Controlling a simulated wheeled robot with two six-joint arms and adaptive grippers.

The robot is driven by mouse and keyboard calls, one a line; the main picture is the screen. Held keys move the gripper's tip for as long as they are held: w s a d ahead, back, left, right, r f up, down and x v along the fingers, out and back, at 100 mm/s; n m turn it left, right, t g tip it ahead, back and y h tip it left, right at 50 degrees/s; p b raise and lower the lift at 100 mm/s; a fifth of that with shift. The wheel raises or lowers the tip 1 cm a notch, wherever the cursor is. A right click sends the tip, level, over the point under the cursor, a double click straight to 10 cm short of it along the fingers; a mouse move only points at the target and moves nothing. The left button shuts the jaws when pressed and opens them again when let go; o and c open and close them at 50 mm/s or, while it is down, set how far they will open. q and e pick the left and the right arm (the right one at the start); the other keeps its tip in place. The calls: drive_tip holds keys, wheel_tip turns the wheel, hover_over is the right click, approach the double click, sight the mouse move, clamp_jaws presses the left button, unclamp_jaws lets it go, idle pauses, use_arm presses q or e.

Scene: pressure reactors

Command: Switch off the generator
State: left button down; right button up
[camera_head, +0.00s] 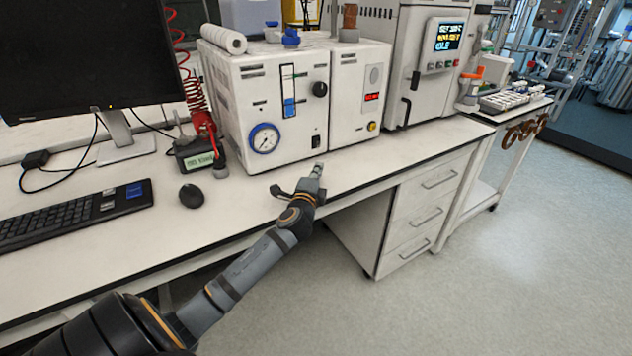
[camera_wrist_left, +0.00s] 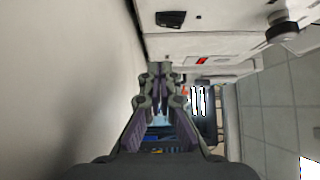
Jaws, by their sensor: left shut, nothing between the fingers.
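The generator (camera_head: 290,95) is a white box on the bench with a blue-rimmed dial, a blue flow tube, a black knob and a small red display. A black rocker switch (camera_head: 316,141) sits low on its front; its position is too small to tell. My left gripper (camera_head: 318,170) is shut and empty, just in front of and below the switch, apart from it. In the left wrist view the gripper's fingertips (camera_wrist_left: 159,68) are together, with the generator front (camera_wrist_left: 220,30) and the black switch (camera_wrist_left: 170,19) above them. My right gripper is not in view.
A monitor (camera_head: 85,55), keyboard (camera_head: 75,215), mouse (camera_head: 191,196) and a small device with a display (camera_head: 198,155) stand to the left. Another white machine with a screen (camera_head: 447,37) stands to the right. The bench (camera_head: 400,145) in front of the generator is clear.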

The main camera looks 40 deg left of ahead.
use_arm(q)
drive_tip(key=v, duration=0.4)
drive_tip(key=shift+d+r, duration=0.2)
drive_tip(key=shift+d, duration=0.1)
drive_tip(key=shift+s, duration=0.15)
drive_tip(key=shift+f, duration=0.15)
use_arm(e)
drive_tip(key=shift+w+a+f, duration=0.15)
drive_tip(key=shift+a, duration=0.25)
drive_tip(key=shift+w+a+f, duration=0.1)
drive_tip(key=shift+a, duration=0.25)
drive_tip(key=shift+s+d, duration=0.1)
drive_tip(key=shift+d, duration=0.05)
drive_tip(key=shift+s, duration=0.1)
